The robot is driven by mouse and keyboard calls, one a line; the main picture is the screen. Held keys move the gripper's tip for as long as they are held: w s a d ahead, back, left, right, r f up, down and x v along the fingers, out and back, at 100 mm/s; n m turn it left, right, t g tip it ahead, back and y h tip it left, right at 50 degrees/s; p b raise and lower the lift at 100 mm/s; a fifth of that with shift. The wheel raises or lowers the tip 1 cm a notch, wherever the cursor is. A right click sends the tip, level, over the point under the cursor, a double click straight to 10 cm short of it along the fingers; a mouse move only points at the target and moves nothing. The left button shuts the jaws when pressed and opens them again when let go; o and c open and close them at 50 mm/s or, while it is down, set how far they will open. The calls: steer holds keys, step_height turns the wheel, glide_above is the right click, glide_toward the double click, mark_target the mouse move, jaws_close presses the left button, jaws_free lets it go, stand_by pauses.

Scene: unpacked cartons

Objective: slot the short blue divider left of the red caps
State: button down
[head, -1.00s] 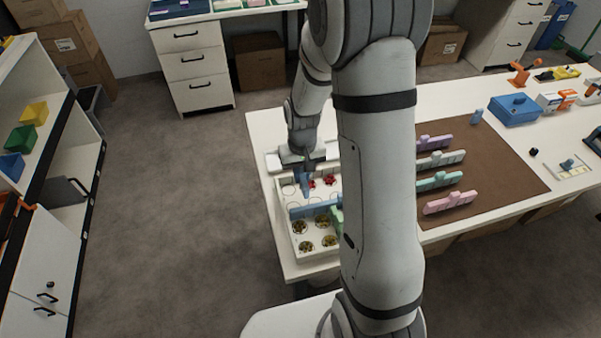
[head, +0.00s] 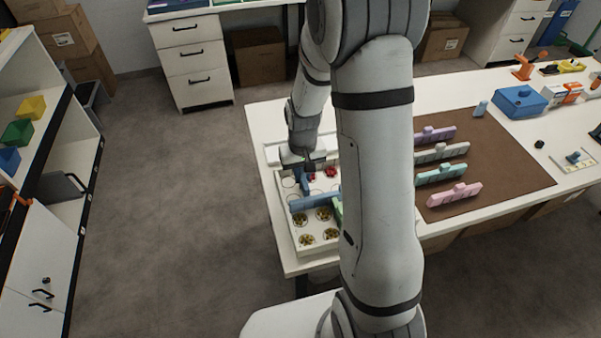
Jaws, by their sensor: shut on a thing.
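The white box (head: 283,227) stands at the table's left end, with round wells in it. Red caps (head: 331,171) sit in its back part. My gripper (head: 305,168) is over the back of the box, shut on the short blue divider (head: 304,186), which is just left of the red caps. The divider is low at the box, partly covered by my gripper; I cannot tell whether it is seated in a slot. A longer blue divider (head: 299,205) runs across the box in front, and a green divider (head: 337,210) is partly hidden behind my arm.
Yellowish pieces (head: 306,240) fill several front wells. Purple, grey, teal (head: 441,174) and pink (head: 454,195) dividers stand on the brown mat (head: 500,180), right of my arm. A blue box (head: 519,101) is farther right. My arm hides the table's middle.

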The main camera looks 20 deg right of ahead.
steer(key=shift+f+b, duration=0.7)
steer(key=shift+f, duration=0.3)
steer(key=c, duration=1.3)
jaws_free()
steer(key=shift+r, duration=0.55)
step_height(320, 180, up, 7)
steer(key=shift+f, duration=0.15)
steer(key=shift+s+r, duration=0.1)
steer(key=shift+r, duration=0.1)
steer(key=s+r+t, duration=0.1)
steer(key=s+r, duration=0.3)
steer(key=s, duration=0.1)
steer(key=s+r, duration=0.4)
steer(key=s, duration=0.2)
steer(key=s+r+t, duration=0.1)
steer(key=s+r, duration=0.3)
steer(key=s, duration=0.2)
steer(key=shift+s+a+r+t, duration=0.25)
steer(key=shift+t, duration=0.05)
